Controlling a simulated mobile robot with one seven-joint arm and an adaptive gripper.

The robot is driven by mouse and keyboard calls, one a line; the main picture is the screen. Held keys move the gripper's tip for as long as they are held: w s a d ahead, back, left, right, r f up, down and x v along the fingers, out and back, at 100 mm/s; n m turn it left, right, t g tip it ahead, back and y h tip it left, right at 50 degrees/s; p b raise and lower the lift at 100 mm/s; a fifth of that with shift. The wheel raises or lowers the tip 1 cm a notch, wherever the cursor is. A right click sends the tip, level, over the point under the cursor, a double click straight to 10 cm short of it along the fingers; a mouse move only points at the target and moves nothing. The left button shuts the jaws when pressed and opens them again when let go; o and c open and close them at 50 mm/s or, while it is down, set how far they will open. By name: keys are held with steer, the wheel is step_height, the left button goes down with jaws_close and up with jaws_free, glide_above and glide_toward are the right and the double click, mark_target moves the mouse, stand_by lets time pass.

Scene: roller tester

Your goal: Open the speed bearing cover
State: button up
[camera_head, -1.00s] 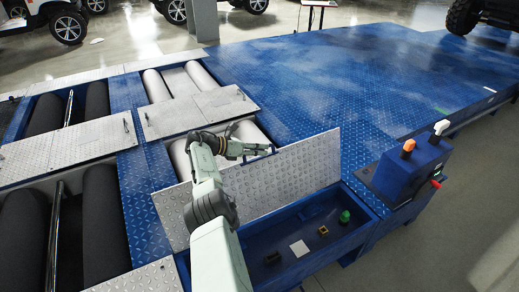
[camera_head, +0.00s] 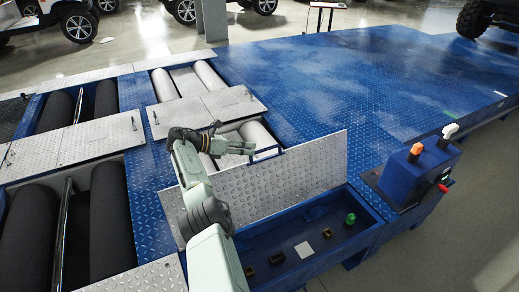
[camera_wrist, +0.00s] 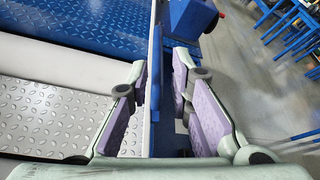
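The cover (camera_head: 290,175) is a silver diamond-plate lid. It stands raised, tilted up along the back edge of an open blue compartment (camera_head: 365,222). A blue handle (camera_head: 267,153) shows near the middle of its top edge; in the wrist view it appears as a blue upright bar (camera_wrist: 156,65). My gripper (camera_head: 249,147) is just behind the lid's top edge, to the left of the handle. In the wrist view my gripper (camera_wrist: 161,68) has its purple-padded fingers spread, one on each side of the bar, with gaps between. Contact with the handle is not visible.
The compartment holds a green knob (camera_head: 350,219), a white square (camera_head: 304,249) and small dark blocks (camera_head: 277,258). A blue console (camera_head: 418,178) with orange and white knobs stands to the right. Other silver covers (camera_head: 205,109) and roller pits lie left.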

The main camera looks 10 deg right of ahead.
steer(key=v, duration=0.3)
steer(key=shift+s+a+r, duration=0.1)
steer(key=shift+a, duration=0.25)
